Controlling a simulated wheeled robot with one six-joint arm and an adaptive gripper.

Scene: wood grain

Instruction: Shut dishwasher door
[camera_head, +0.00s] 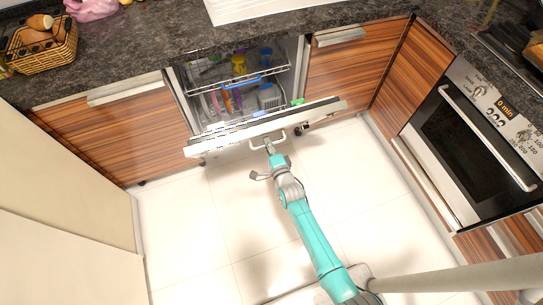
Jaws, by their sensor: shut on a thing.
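The dishwasher (236,83) stands under the counter in the middle of the head view. Its door (220,139) is partly open and tilted out towards me, with a pale handle (260,139) on its front. Racks with colourful dishes (238,65) show inside above the door's edge. My gripper (269,146) is at the door handle, shut on it as far as the small view shows. The teal arm reaches up to it from the lower right. The exact finger contact is too small to make out.
Wooden cabinets (112,130) flank the dishwasher. An oven (480,135) stands at the right, and a beige cabinet or appliance (65,195) at the left. The white tiled floor (210,225) in front is clear. A basket (42,47) sits on the dark counter.

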